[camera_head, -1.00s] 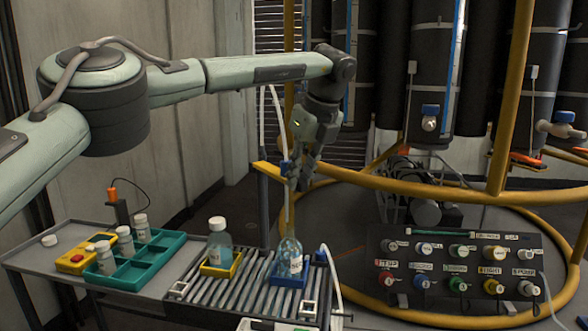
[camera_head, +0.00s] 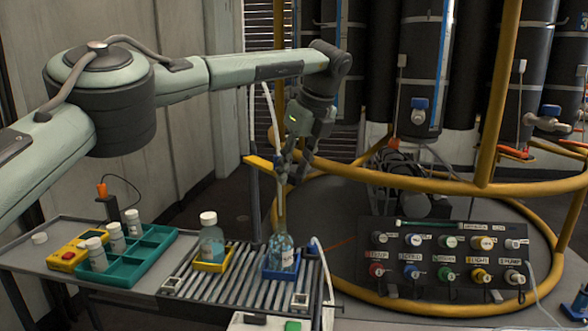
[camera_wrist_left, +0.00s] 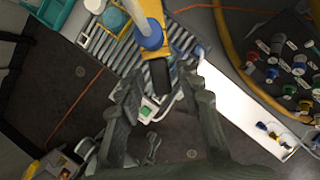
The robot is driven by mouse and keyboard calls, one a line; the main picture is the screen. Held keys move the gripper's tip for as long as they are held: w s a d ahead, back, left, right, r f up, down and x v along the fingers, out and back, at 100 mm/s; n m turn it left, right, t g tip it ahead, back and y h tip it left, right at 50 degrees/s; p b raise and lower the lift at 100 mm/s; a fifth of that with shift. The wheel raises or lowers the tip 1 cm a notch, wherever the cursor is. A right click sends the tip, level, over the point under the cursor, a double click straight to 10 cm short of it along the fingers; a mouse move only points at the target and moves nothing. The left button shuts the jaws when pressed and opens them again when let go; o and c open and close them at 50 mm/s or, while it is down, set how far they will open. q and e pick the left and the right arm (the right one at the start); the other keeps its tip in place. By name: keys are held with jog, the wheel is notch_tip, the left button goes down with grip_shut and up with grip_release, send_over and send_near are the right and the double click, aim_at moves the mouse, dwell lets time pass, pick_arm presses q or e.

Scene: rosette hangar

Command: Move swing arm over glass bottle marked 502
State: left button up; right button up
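The swing arm (camera_head: 262,161) is a short yellow bar on a dark post behind the roller rack. In the left wrist view the yellow bar (camera_wrist_left: 150,12) carries a blue fitting (camera_wrist_left: 148,36) and ends in a dark tip (camera_wrist_left: 160,76). My left gripper (camera_head: 291,172) is beside the bar's end in the head view. In the left wrist view its fingers (camera_wrist_left: 162,92) are spread either side of the dark tip, with gaps showing. A clear, long-necked bottle (camera_head: 283,252) stands upright in a blue holder below the gripper; its label is unreadable. My right gripper is not in view.
A white-capped bottle (camera_head: 211,243) stands in a yellow holder on the roller rack (camera_head: 215,285). A green tray (camera_head: 130,265) with several vials is at left. A control panel (camera_head: 445,258) and yellow railing (camera_head: 420,186) are at right. A white hose hangs near the post.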

pick_arm(q)
jog(key=v, duration=1.2)
dwell(0.3)
